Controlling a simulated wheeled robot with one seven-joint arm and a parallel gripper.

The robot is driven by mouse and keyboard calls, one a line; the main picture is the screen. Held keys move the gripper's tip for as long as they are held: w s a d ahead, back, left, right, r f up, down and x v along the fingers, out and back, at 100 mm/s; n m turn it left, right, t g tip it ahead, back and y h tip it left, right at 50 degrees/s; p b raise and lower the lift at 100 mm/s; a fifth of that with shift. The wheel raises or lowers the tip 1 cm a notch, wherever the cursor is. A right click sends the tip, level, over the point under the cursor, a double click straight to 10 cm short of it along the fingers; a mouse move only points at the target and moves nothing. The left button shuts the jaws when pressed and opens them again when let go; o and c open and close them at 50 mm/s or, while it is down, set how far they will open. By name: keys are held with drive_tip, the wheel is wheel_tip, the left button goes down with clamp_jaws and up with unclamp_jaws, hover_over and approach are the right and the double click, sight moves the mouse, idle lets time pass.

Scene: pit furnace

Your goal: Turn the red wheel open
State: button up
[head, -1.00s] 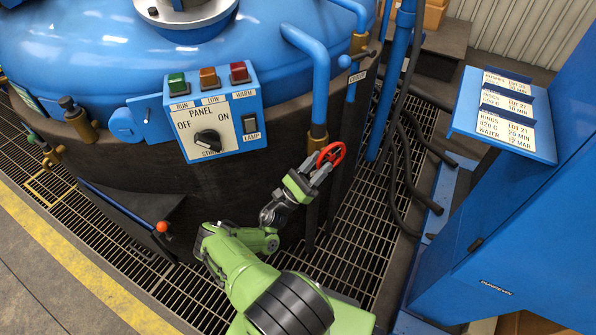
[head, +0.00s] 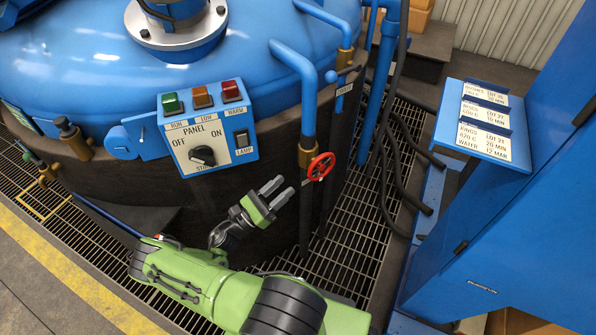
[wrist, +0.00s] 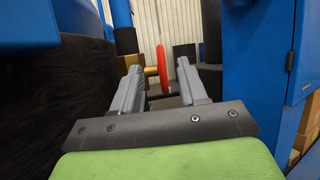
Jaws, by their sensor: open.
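The red wheel (head: 321,167) is a small handwheel on a brass valve (head: 306,153) at the foot of a blue pipe, on the right side of the furnace. My gripper (head: 277,193) is open and empty, to the left of the wheel and a little lower in the head view, apart from it. In the wrist view the red wheel (wrist: 163,68) shows nearly edge-on, beyond my fingertips (wrist: 158,72) and between them in the picture. The brass valve body (wrist: 151,71) shows just left of it. Nothing hides the wheel in the head view.
A control panel (head: 208,128) with coloured buttons and a knob is on the furnace wall, left of the pipe. Black hoses (head: 391,170) hang right of the wheel. A blue cabinet (head: 500,230) stands at the right, with a label board (head: 483,125). Floor grating (head: 350,240) lies below.

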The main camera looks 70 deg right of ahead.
sight(321, 165)
drive_tip(key=s+d+t+y, duration=0.1)
drive_tip(key=s+d, duration=0.1)
drive_tip(key=d, duration=0.2)
drive_tip(key=s+d+t+y, duration=0.1)
drive_tip(key=s+d, duration=0.2)
drive_tip(key=d, duration=0.1)
drive_tip(key=s+d+y, duration=0.2)
drive_tip(key=d, duration=0.2)
drive_tip(key=shift+s+d+r+t, duration=0.1)
drive_tip(key=shift+s+r+t, duration=0.15)
drive_tip(key=shift+s+t, duration=0.15)
drive_tip(key=shift+c, duration=0.3)
clamp_jaws()
